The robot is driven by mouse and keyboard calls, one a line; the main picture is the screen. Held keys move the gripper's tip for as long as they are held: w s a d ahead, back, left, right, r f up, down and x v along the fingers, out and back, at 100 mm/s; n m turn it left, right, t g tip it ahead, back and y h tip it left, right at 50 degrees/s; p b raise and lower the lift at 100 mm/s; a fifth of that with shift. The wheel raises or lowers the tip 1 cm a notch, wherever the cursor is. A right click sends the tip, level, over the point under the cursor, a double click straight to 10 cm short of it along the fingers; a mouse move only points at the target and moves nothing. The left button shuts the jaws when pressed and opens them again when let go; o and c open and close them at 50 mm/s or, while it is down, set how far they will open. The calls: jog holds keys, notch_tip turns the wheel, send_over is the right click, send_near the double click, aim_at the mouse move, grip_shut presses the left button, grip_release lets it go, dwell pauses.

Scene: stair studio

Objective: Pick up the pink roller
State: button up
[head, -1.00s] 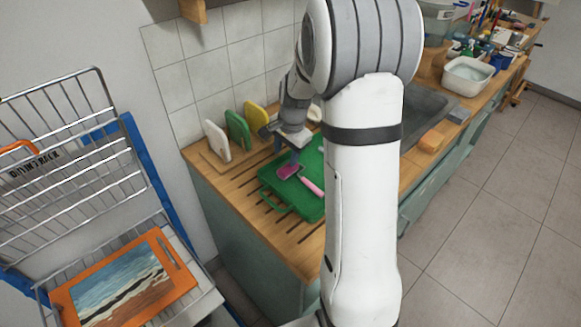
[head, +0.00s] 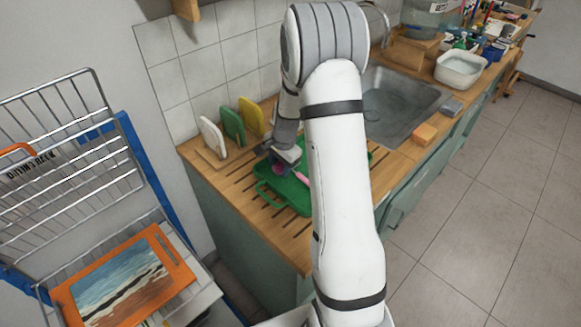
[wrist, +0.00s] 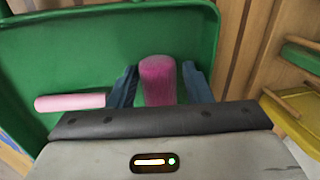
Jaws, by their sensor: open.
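The pink roller lies in a green tray (head: 268,188) on the wooden counter. In the wrist view its darker pink fuzzy head (wrist: 159,80) is between my two blue-grey fingers, and its light pink handle (wrist: 70,102) lies to the left on the green tray floor. My gripper (wrist: 160,88) is open, with a finger on each side of the head; I cannot tell whether either touches it. In the head view my gripper (head: 281,172) is over the tray, and my arm hides part of the tray and roller.
White, green and yellow boards (head: 232,124) stand in a rack behind the tray. A sink (head: 400,105) is to the right, with an orange sponge (head: 425,134) by its edge. A wire cart with an orange-framed picture (head: 185,262) stands at the left.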

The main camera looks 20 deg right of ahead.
jog(key=shift+c, duration=0.3)
jog(key=c, duration=0.7)
notch_tip(320, 180, up, 10)
jog(key=shift+r+b, duration=0.1)
jog(key=shift+b, duration=0.65)
